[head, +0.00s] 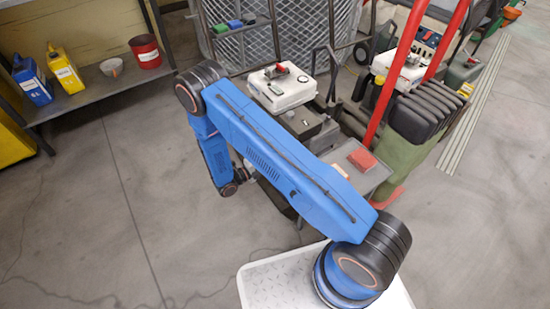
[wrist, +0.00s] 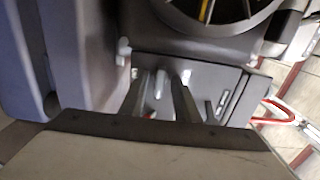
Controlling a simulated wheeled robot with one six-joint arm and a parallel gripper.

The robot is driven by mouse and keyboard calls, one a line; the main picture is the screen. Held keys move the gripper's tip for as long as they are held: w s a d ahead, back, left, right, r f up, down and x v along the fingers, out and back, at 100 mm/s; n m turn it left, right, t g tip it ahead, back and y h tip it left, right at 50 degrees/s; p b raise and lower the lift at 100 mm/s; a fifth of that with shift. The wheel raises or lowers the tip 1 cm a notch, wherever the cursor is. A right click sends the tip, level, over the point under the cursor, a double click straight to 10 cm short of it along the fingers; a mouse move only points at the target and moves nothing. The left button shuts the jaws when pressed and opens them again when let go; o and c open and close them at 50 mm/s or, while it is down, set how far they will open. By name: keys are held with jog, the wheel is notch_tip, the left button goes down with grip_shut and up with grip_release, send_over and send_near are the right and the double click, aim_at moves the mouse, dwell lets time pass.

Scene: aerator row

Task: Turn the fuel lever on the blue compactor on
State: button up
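In the wrist view my gripper (wrist: 160,98) has two dark fingers standing apart, in front of a dark grey engine panel (wrist: 205,85). Small pale parts (wrist: 159,82) show between the fingers; I cannot tell whether one is the fuel lever. Any contact is unclear. A blue-grey body (wrist: 75,55) fills the left side, and a round fan housing (wrist: 222,14) is above. No machine there is clearly a blue compactor.
A green machine (head: 420,135) with a red handle (head: 397,75) stands right of the white-topped one. A red block (head: 362,160) lies on a grey tray. A shelf (head: 95,88) at left holds blue and yellow cans and a red tin (head: 146,52). Floor at left is clear.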

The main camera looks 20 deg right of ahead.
grip_shut()
jog(key=shift+m, duration=0.4)
jog(key=m, duration=0.6)
jog(key=shift+m, duration=0.4)
jog(key=m, duration=1)
jog(key=shift+m, duration=0.3)
